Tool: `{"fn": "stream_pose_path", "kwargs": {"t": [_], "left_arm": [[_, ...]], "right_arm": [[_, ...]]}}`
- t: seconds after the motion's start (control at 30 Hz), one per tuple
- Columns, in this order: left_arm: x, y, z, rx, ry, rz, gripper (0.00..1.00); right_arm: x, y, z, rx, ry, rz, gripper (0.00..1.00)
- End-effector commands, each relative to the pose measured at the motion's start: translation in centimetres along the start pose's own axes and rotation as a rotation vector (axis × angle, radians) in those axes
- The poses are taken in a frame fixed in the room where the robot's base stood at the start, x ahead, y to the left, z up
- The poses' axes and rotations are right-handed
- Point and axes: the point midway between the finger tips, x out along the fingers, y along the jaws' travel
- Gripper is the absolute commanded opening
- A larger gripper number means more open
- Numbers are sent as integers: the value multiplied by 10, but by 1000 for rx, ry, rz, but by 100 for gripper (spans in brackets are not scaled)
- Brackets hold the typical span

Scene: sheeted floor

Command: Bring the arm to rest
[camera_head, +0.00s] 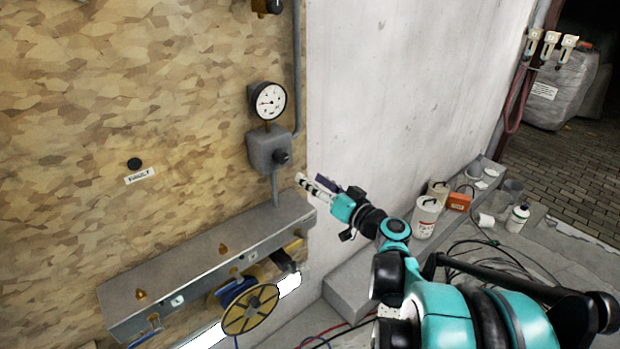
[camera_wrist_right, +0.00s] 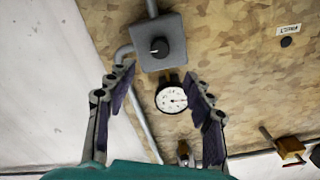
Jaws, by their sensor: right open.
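My right gripper (camera_head: 318,186) is raised in front of the wall, to the right of and below a grey box with a black knob. Its teal and black arm comes in from the lower right. In the right wrist view the gripper (camera_wrist_right: 164,96) is open, with its two fingers wide apart and nothing between them held. Beyond the fingers are the grey box (camera_wrist_right: 158,42) and a round white gauge (camera_wrist_right: 172,98). The head view shows the gauge (camera_head: 268,101) above the box (camera_head: 268,150). My left gripper is not in view.
A metal ledge (camera_head: 205,262) runs along the board below the box. A yellow cable reel (camera_head: 250,309) hangs under it. White containers (camera_head: 426,216) and an orange box (camera_head: 459,201) stand at the wall's foot on the right. Cables lie on the floor. Open space lies before the white wall.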

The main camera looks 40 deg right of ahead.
Motion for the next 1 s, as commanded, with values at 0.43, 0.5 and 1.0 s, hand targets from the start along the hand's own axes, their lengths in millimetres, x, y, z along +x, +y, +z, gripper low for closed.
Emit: {"fn": "stream_pose_path", "kwargs": {"t": [0.43, 0.5, 1.0], "left_arm": [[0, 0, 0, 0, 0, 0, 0], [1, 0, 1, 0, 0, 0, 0], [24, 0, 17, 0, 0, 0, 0]], "right_arm": [[1, -2, 2, 0, -7, -2, 53], [4, -11, 11, 1, -40, -10, 53], [-93, -152, 243, -203, -849, 125, 53]]}}
